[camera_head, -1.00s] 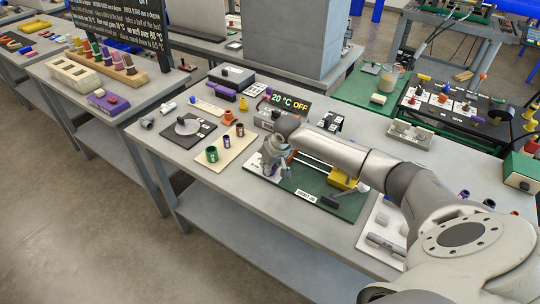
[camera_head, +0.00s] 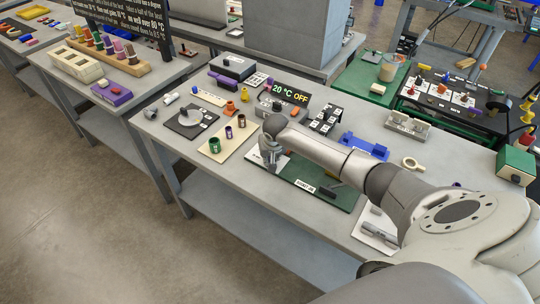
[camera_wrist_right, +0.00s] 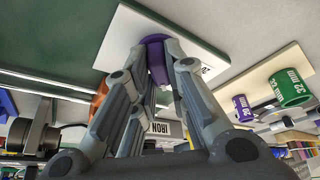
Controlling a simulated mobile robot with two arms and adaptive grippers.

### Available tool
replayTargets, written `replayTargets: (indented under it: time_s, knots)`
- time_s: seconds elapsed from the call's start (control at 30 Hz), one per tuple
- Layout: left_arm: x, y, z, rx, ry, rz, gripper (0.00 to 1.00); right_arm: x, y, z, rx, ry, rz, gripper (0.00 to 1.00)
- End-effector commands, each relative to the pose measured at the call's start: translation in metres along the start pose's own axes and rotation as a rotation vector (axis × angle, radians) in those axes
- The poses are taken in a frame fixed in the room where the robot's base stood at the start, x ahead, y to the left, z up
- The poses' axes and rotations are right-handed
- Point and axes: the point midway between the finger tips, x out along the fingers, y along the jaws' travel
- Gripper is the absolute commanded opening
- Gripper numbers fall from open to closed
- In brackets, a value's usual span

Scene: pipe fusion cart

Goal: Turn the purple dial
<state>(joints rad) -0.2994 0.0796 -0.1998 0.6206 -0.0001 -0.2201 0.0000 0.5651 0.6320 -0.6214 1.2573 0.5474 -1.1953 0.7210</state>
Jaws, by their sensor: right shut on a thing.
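The purple dial (camera_wrist_right: 153,47) sits on a white plate (camera_wrist_right: 190,52) with partly hidden black lettering. My right gripper (camera_wrist_right: 158,75) is over the plate, with its fingers shut around the dial's side. In the head view my right gripper (camera_head: 269,160) points down at the white plate (camera_head: 254,158), at the left end of the green jig board (camera_head: 325,192). The dial is hidden behind the gripper there. My left gripper is not in view.
A beige board (camera_head: 215,150) with coloured sockets stands just left of the gripper. Behind are a heater with a "20 °C OFF" display (camera_head: 289,94), an orange fitting (camera_head: 231,108) and a blue block (camera_head: 364,146). The table's front edge is close to the white plate.

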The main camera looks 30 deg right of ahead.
Motion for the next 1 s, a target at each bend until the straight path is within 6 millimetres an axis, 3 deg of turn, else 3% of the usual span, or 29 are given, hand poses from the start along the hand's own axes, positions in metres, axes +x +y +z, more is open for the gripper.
replayTargets:
  time_s: [0.1,0.13,0.3,0.73,1.0]
  knots:
    - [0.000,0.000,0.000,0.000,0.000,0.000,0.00,0.000,0.000,-0.001,0.000,0.003,0.000,0.00]
    - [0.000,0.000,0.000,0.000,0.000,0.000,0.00,0.000,0.000,-0.001,0.000,0.003,-0.001,0.15]
    - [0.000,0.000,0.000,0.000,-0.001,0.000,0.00,0.000,0.000,-0.001,-0.001,0.002,-0.001,0.36]
    - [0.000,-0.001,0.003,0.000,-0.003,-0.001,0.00,-0.007,-0.001,-0.001,-0.002,0.002,-0.002,0.36]
    - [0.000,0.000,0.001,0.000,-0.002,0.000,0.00,-0.048,0.000,-0.002,-0.002,0.005,-0.003,0.36]
